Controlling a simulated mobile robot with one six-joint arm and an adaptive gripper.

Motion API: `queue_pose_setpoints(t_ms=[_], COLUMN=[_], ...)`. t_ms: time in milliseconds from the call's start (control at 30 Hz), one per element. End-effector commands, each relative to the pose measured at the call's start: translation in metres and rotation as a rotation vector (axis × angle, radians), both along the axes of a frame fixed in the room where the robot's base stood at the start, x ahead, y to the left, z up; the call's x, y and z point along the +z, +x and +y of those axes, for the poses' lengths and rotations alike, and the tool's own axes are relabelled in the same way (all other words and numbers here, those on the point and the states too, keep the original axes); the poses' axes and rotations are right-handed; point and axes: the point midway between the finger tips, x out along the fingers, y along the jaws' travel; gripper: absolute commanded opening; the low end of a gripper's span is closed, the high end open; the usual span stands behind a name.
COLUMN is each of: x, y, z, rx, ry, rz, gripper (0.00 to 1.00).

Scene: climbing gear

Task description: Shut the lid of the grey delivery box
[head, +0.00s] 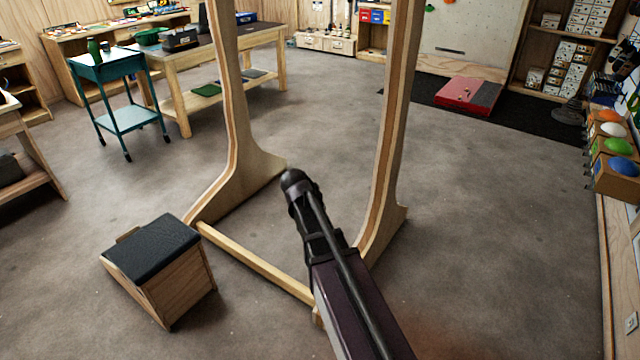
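I cannot make out a grey delivery box or its lid for certain in the head view. A dark grey object (9,167) sits on a low wooden shelf at the left edge, cut off by the picture, and I cannot tell what it is. My dark arm reaches up from the bottom edge to a rounded black end near the middle. No gripper fingers show.
A wooden frame (390,130) with two posts and a floor bar stands close ahead. A dark-topped wooden stool (155,250) is at its left. A teal cart (108,68), a workbench (262,37) and a red pad (468,95) stand farther back. Grey floor lies open between.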

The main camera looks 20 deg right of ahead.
Motion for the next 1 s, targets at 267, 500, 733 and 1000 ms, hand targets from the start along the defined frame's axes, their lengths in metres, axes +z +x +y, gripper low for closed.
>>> queue_pose_setpoints(t_ms=[267,500,733,1000], x=[0.046,0.079,0.097,0.099], y=[-0.086,-0.150,-0.185,-0.192], z=[0.035,0.067,0.087,0.092], rx=[0.194,0.394,0.528,0.565], ry=[0.153,0.294,0.381,0.404], rz=[0.218,0.362,0.432,0.448], gripper=[0.00,0.00,0.00,0.00])
